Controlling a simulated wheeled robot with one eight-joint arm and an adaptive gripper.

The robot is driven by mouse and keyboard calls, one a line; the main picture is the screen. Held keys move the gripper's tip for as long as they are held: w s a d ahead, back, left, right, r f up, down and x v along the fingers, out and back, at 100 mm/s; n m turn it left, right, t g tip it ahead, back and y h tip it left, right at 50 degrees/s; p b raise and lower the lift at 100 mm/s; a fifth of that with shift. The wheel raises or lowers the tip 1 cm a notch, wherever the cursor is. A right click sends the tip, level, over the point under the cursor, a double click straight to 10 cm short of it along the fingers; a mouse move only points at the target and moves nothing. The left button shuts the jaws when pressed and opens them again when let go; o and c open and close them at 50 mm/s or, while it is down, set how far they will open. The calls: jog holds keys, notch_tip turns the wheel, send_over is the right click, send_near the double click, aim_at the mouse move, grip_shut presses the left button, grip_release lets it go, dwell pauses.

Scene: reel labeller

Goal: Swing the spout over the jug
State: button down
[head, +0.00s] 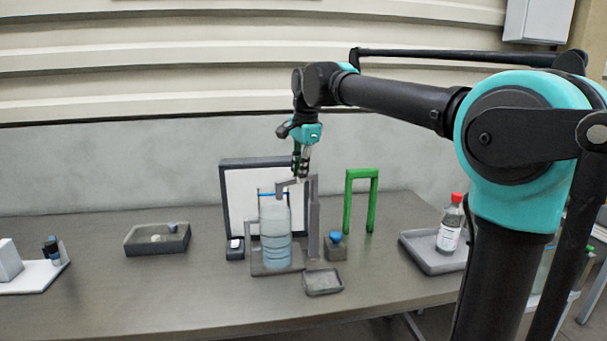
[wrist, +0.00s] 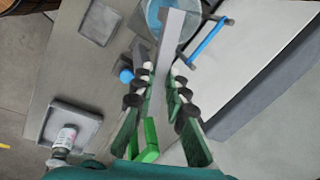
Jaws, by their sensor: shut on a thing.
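The spout (head: 292,182) is a grey bar on top of a grey post (head: 313,225). My gripper (head: 301,172) is shut on the spout from above; the wrist view also shows my gripper (wrist: 159,88) with the spout (wrist: 171,42) between its fingers. The jug (head: 276,238) is clear with bluish contents and stands upright left of the post. In the wrist view the spout's far end overlaps the round mouth of the jug (wrist: 196,14). The height gap between them is hard to judge.
A white panel in a dark frame (head: 238,195) stands behind the jug. A larger tray (head: 415,253) with a red-capped bottle (head: 450,232) is at right.

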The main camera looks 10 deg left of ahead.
jog(key=shift+w+a+m+t+h, duration=0.1)
jog(key=shift+w+a+m+h, duration=0.2)
jog(key=shift+m, duration=0.5)
jog(key=shift+w+a+m+t+y, duration=0.15)
jog(key=shift+w+m, duration=0.25)
jog(key=shift+m, duration=0.4)
jog(key=shift+w+a+m+t+h, duration=0.1)
jog(key=shift+w+a+m+h, duration=0.2)
jog(key=shift+m, duration=0.5)
jog(key=shift+w+d, duration=0.1)
jog(key=c, duration=1.5)
grip_release()
jog(key=shift+c, duration=0.2)
jog(key=shift+r, duration=0.1)
jog(key=v, duration=1.1)
jog(key=shift+r, duration=0.4)
